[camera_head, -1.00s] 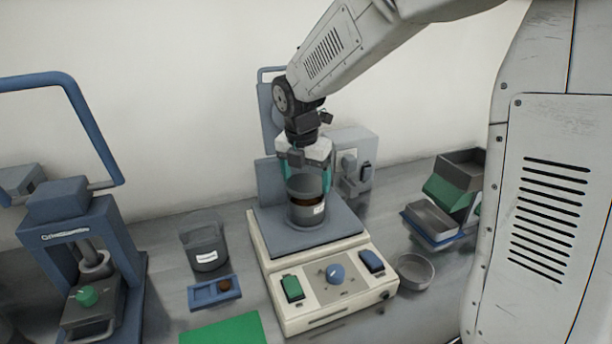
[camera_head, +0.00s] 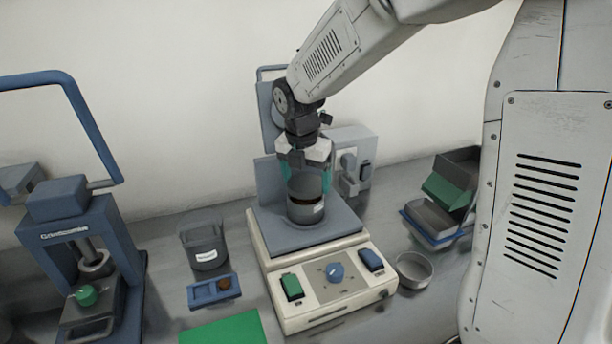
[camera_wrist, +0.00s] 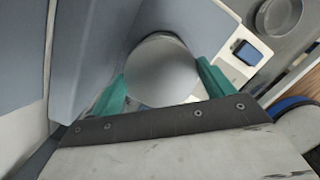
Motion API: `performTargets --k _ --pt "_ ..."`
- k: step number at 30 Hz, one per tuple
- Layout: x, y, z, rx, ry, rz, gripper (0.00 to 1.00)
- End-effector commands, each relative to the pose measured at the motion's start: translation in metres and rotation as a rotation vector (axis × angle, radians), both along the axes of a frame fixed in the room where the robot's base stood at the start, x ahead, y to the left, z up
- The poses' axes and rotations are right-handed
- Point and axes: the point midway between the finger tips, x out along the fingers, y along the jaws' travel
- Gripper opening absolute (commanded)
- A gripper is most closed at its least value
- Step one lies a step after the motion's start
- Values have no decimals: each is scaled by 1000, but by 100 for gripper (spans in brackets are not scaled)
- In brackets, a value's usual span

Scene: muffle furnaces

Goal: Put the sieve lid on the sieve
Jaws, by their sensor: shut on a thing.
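My gripper (camera_head: 306,178) points down at the top of the sieve, with one teal finger on each side. In the wrist view the teal fingers (camera_wrist: 162,85) are shut on a smooth, round grey disc, the sieve lid (camera_wrist: 162,70). The lid hides what lies under it there. In the head view I cannot tell whether the lid sits fully on the rim.
A shallow round pan (camera_head: 414,270) lies right of the shaker. Stacked trays (camera_head: 440,215) stand farther right. A dark beaker (camera_head: 204,246), a small blue tray (camera_head: 201,293) and a green mat (camera_head: 222,330) are to the left. A blue press (camera_head: 75,235) stands at far left.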

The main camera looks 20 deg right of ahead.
Motion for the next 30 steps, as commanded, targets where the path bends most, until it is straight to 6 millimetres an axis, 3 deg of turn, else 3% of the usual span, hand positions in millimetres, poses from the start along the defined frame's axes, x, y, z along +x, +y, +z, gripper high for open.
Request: performTargets --k 30 --pt "0 0 -13 0 0 0 57"
